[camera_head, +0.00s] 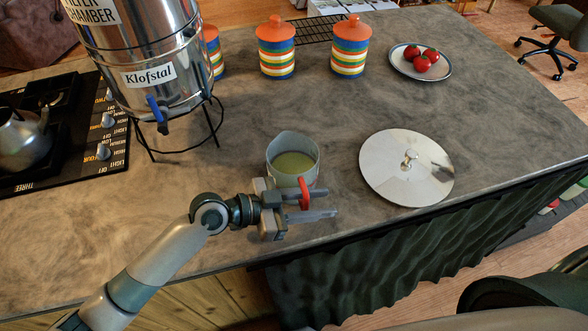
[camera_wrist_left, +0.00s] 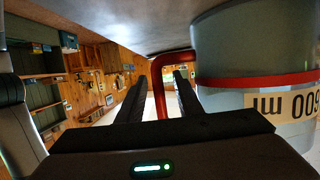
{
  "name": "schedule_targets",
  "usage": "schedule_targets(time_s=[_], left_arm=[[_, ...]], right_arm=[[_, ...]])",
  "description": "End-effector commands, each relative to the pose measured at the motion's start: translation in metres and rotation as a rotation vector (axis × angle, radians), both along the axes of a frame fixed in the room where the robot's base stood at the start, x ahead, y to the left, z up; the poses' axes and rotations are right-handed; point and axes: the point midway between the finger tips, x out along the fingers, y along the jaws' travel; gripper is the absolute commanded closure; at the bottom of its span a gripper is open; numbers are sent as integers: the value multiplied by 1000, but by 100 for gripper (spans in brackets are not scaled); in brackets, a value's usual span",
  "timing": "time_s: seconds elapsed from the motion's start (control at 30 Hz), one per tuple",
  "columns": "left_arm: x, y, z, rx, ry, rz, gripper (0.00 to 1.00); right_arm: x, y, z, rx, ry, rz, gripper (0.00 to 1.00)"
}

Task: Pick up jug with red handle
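The jug (camera_head: 282,165) is a grey-white pot with a red handle (camera_head: 305,195) and greenish-yellow contents, upright on the counter. In the left wrist view the jug (camera_wrist_left: 240,50) is large at the right, with a red band and a "600 ml" label seen upside down. My left gripper (camera_head: 322,203) is at the jug's near side, its fingers pointing right in the head view. The red handle (camera_wrist_left: 160,90) lies between the two fingers in the wrist view, with gaps beside it. My right gripper is not in view.
A round metal lid (camera_head: 385,178) lies right of the jug on the grey counter (camera_head: 340,130). A steel water filter (camera_head: 150,50) on a wire stand is at the upper left, beside a black stove (camera_head: 75,140). Striped canisters (camera_head: 349,55) and a tomato plate (camera_head: 400,67) are behind.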

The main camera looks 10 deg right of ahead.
Motion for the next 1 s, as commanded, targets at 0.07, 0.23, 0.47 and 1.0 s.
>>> schedule_targets(time_s=[0.07,0.23,0.47,1.0], left_arm=[[0,-6,0,0,1,0,68],[0,-8,-4,1,-1,0,68],[0,-8,-3,1,0,0,68],[0,-8,-3,1,0,0,100]], right_arm=[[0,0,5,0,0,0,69],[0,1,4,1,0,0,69],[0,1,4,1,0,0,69],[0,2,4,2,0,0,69]])
